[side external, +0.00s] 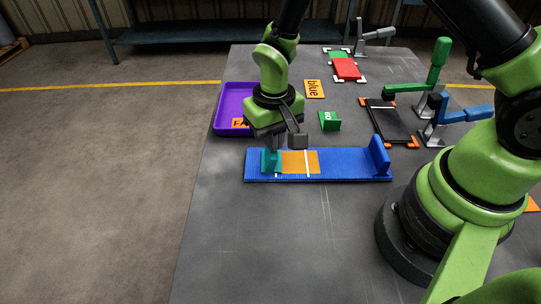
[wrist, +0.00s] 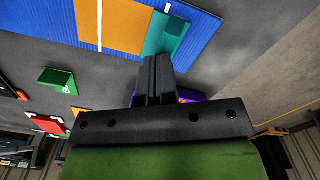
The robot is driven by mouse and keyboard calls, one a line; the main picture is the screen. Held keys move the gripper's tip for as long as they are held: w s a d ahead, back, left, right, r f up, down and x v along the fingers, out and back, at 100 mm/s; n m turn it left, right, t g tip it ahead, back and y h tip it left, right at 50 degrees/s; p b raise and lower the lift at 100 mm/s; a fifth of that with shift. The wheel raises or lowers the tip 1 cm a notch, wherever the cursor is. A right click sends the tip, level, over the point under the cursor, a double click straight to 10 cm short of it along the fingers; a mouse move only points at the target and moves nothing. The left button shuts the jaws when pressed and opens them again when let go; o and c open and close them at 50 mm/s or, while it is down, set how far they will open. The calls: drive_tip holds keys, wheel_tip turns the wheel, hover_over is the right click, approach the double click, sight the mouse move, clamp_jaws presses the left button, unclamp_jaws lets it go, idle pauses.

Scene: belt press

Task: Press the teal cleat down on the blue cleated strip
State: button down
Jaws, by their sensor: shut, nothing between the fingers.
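The blue cleated strip (side external: 340,166) lies flat on the dark table, with an upright blue cleat (side external: 379,155) at its right end.
A purple tray (side external: 223,131) is behind the strip at left. The table in front of the strip is clear.

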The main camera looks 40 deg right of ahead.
wheel_tip(320, 180, up, 8)
idle(0.8)
drive_tip(key=s+d+r+t+y, duration=0.1)
drive_tip(key=s+r, duration=0.1)
drive_tip(key=r, duration=0.4)
drive_tip(key=s+d+r+t, duration=0.1)
drive_tip(key=s+r+t, duration=0.15)
drive_tip(key=r, duration=0.35)
drive_tip(key=s+d+r+m+t+y, duration=0.1)
drive_tip(key=s+r+t, duration=0.2)
drive_tip(key=s+r, duration=0.3)
drive_tip(key=s, duration=0.5)
drive_tip(key=shift+s+d+t, duration=0.35)
drive_tip(key=shift+s+d, duration=0.05)
